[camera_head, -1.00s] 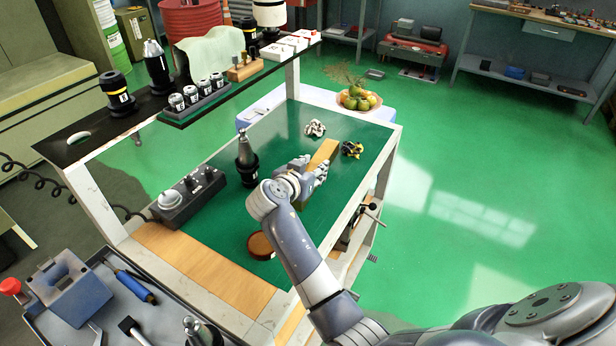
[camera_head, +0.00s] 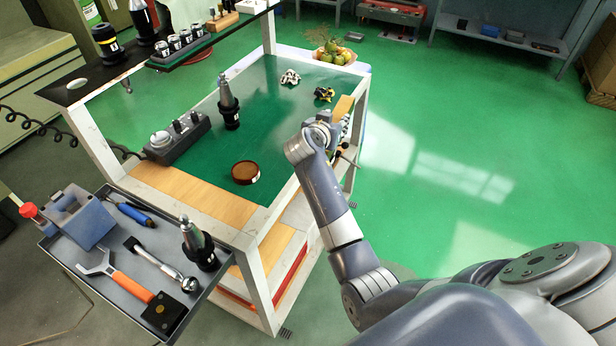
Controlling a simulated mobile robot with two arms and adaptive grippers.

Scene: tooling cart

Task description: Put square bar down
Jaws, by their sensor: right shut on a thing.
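The square bar (camera_head: 343,107) is a tan, wood-coloured block at the right edge of the cart top, beside the yellow and black item. My right gripper (camera_head: 323,124) is at its near end, shut on it. The fingers and the held end are mostly hidden by my own wrist. I cannot tell whether the bar touches the cart. My left gripper is not in view.
The green cart top (camera_head: 272,105) has free room in the middle. On it stand a black tool holder (camera_head: 229,108), a brown round dish (camera_head: 245,172), a grey block with knobs (camera_head: 178,138), and white (camera_head: 290,77) and yellow-black (camera_head: 324,94) items. A tool tray (camera_head: 110,270) is at left.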

